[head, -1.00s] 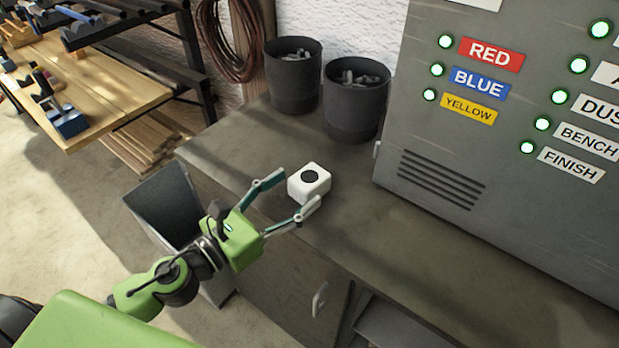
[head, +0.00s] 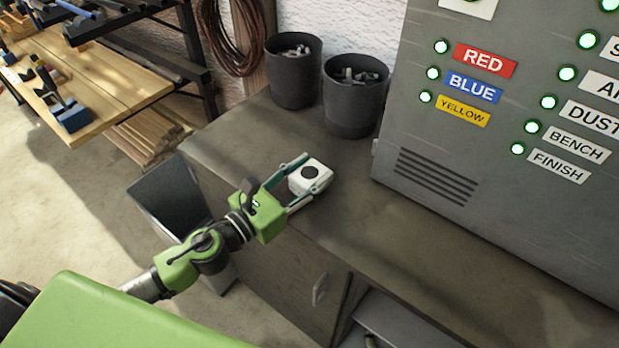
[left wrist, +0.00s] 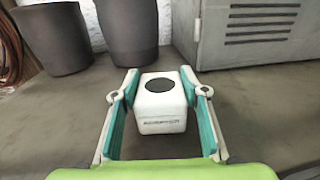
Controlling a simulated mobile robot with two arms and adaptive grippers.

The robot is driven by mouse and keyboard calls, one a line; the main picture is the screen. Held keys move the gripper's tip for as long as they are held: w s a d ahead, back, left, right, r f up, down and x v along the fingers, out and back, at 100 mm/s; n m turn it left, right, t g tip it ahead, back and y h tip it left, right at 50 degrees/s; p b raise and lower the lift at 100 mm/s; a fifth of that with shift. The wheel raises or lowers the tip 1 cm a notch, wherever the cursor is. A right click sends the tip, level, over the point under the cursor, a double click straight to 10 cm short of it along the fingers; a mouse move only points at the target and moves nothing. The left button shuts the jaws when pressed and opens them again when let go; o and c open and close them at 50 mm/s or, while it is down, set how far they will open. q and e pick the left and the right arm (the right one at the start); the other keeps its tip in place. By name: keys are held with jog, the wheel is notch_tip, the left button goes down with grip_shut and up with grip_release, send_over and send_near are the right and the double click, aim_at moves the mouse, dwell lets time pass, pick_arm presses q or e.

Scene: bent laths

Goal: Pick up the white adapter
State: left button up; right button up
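The white adapter (head: 310,178) is a small white block with a black disc on top, resting upright on the grey bench top. It also shows in the left wrist view (left wrist: 161,105), with dark lettering on its front face. My left gripper (head: 318,166) reaches in low from the left with one finger on each side of the adapter. In the left wrist view its teal pads (left wrist: 159,72) flank the block. A narrow gap shows at the left pad; the right pad is very close, and contact there is unclear. My right gripper is not in view.
Two dark bins (head: 293,72) (head: 354,97) stand behind the adapter on the bench (head: 375,215). A grey cabinet (head: 440,178) with coloured labels and green lights rises at the right. A dark open bin (head: 168,200) stands on the floor left of the bench.

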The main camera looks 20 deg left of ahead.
pick_arm(q)
jog(key=c, duration=0.4)
jog(key=shift+r, duration=0.1)
